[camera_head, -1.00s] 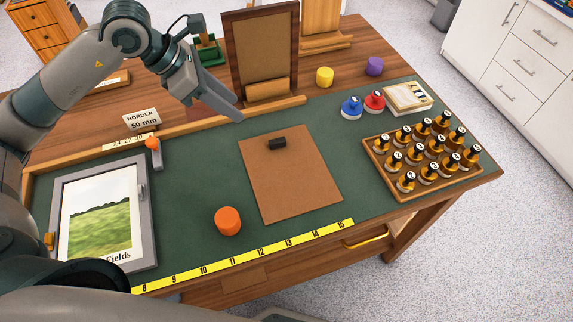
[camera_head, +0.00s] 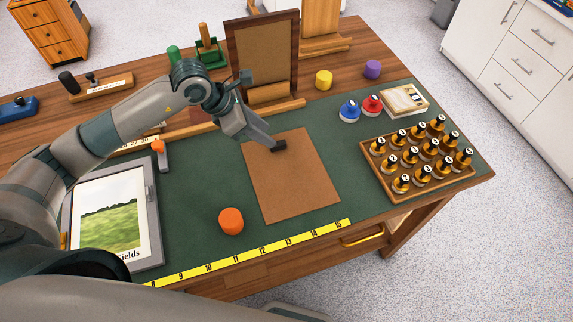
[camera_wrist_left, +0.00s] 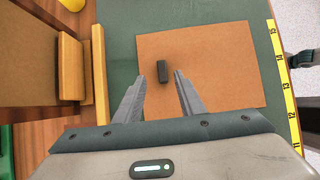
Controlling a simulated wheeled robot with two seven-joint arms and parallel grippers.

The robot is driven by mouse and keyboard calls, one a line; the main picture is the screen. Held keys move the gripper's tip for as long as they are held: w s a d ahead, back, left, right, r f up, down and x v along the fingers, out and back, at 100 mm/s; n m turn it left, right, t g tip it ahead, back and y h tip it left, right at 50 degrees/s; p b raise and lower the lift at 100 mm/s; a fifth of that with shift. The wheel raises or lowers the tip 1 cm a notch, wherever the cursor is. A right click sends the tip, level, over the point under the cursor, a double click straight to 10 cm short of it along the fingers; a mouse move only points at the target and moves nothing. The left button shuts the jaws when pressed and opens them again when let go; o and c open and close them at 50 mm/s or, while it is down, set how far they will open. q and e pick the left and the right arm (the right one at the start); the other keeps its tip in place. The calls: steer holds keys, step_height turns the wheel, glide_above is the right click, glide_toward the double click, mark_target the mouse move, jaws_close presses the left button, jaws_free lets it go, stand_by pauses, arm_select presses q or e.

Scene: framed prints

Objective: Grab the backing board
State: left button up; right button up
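The backing board (camera_head: 295,185) is a flat brown sheet lying on the green mat, with a small black block handle (camera_head: 279,146) near its far edge. The board also shows in the left wrist view (camera_wrist_left: 225,75), with its black block (camera_wrist_left: 164,71) standing between the finger lines. My left gripper (camera_head: 262,143) is above the board's far left corner, close to the block. In the left wrist view my left gripper (camera_wrist_left: 161,80) is open, its two fingers on either side of the block with gaps. Whether the fingers are down at block height is unclear. My right gripper is not in view.
A framed landscape print (camera_head: 112,222) lies at left. A wooden rack of several bottles (camera_head: 421,163) is at right. An upright wooden frame (camera_head: 263,55) stands behind the board. A yellow ruler (camera_head: 250,255) runs along the front edge.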

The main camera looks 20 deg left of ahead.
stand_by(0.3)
arm_select(q)
steer(key=shift+p+x, duration=0.85)
steer(key=p+x, duration=0.1)
steer(key=x, duration=0.2)
steer(key=shift+s+d, duration=0.1)
steer(key=shift+s, duration=0.1)
steer(key=shift+w+d+f, duration=0.1)
steer(key=shift+f, duration=0.15)
steer(key=shift+c, duration=0.6)
jaws_close()
